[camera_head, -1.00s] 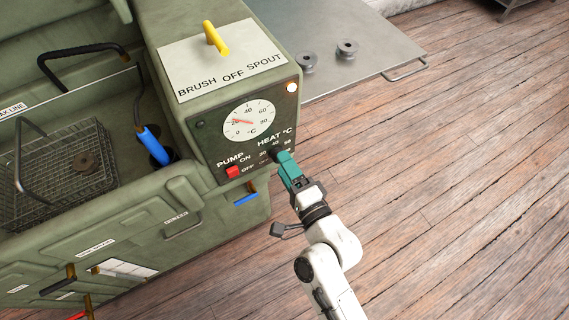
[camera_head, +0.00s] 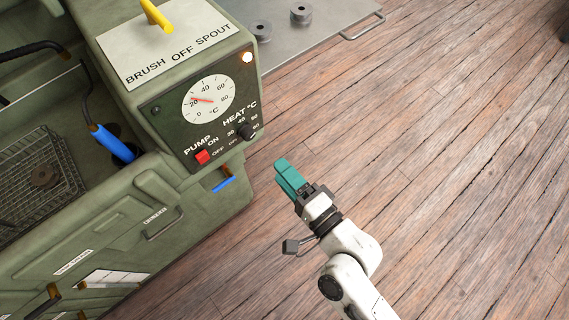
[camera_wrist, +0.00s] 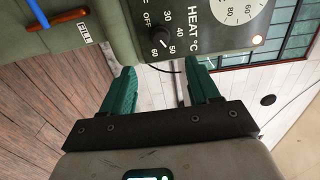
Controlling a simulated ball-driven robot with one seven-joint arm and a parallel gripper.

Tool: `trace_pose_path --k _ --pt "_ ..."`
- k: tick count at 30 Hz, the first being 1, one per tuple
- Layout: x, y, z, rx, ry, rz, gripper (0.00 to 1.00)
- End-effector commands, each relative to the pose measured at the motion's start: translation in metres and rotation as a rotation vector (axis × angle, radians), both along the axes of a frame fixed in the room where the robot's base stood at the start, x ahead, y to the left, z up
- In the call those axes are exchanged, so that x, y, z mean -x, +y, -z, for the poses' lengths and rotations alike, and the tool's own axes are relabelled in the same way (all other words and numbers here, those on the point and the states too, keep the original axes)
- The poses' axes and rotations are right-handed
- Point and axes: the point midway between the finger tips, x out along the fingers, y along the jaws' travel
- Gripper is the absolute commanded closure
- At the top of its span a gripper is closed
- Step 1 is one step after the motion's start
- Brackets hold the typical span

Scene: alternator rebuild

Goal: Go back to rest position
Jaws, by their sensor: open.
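My gripper (camera_head: 284,175) is teal-fingered and empty, held in the air over the wooden floor to the right of the green washer cabinet. In the wrist view the two fingers (camera_wrist: 162,78) stand apart, with a gap between them. The black heat knob (camera_head: 246,131) sits on the control panel, clear of the fingers.
The green cabinet (camera_head: 150,200) fills the left, with a red pump switch (camera_head: 202,157), a dial (camera_head: 209,99), a lit lamp (camera_head: 247,57) and a yellow lever (camera_head: 157,15). A metal shelf (camera_head: 318,30) holds two grey round parts.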

Motion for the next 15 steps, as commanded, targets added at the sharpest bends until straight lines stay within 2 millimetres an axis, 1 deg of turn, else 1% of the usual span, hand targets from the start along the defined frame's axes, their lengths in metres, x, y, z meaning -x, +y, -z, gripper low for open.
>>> trace_pose_path --k 10,13,15 --pt "-0.001 -0.001 0.000 0.019 0.000 -0.002 0.39" --pt "-0.001 -0.007 0.002 0.116 0.005 -0.017 0.39" --pt "-0.001 -0.014 0.007 0.238 0.015 -0.038 0.39"
